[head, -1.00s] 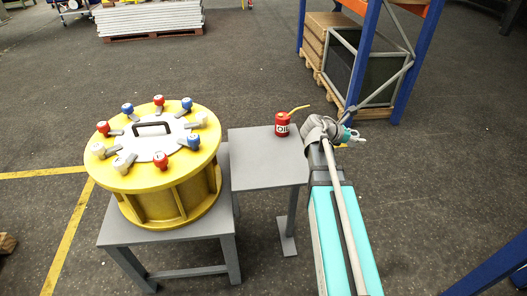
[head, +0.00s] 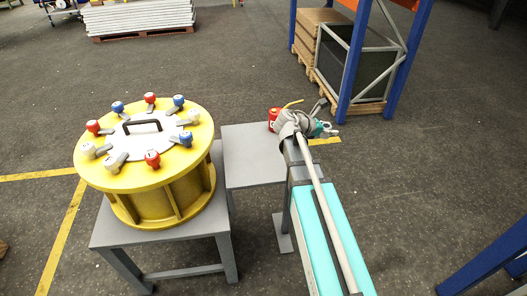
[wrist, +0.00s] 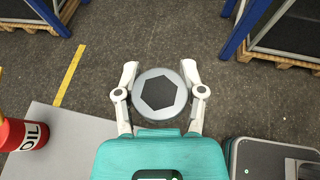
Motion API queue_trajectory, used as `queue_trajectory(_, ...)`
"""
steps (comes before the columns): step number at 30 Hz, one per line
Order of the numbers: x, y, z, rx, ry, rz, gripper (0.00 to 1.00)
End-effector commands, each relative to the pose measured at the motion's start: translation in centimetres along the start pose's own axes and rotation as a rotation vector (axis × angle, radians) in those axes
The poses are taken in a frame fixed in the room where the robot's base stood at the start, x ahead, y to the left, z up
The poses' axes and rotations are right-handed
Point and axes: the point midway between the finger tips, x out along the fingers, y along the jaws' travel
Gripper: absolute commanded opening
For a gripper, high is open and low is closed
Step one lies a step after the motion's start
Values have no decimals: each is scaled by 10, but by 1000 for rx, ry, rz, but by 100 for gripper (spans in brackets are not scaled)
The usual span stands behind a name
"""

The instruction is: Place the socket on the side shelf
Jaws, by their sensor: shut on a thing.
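The socket (wrist: 158,95), a round grey piece with a dark hexagonal opening, sits between the two fingers of my gripper (wrist: 160,82) in the wrist view. The fingers are shut on it from both sides. In the head view my gripper (head: 327,130) is right of the side shelf (head: 246,165), a flat grey top on a post. The wrist view shows a corner of the shelf (wrist: 75,135) at lower left, and the socket appears over the floor beyond its edge. My arm hides the shelf's right part in the head view.
A red oil can (head: 273,117) with a yellow spout stands at the shelf's far right; it also shows in the wrist view (wrist: 20,134). The shelf's front is clear. A yellow drum (head: 145,165) stands on a table to the left. A blue rack (head: 360,60) stands behind.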

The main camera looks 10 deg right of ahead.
Motion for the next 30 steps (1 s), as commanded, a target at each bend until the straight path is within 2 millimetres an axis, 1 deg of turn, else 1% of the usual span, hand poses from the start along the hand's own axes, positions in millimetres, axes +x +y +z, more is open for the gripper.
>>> queue_trajectory(1,-9,13,-11,-7,0,16,0)
queue_trajectory(3,-23,26,-23,-15,0,37,0)
queue_trajectory(8,-58,56,-49,-33,0,82,0)
queue_trajectory(15,-115,93,-91,-62,0,149,0)
queue_trajectory(24,-190,129,-144,-95,-1,232,0)
queue_trajectory(27,-212,136,-158,-104,-1,255,0)
queue_trajectory(30,-229,141,-168,-111,-1,270,0)
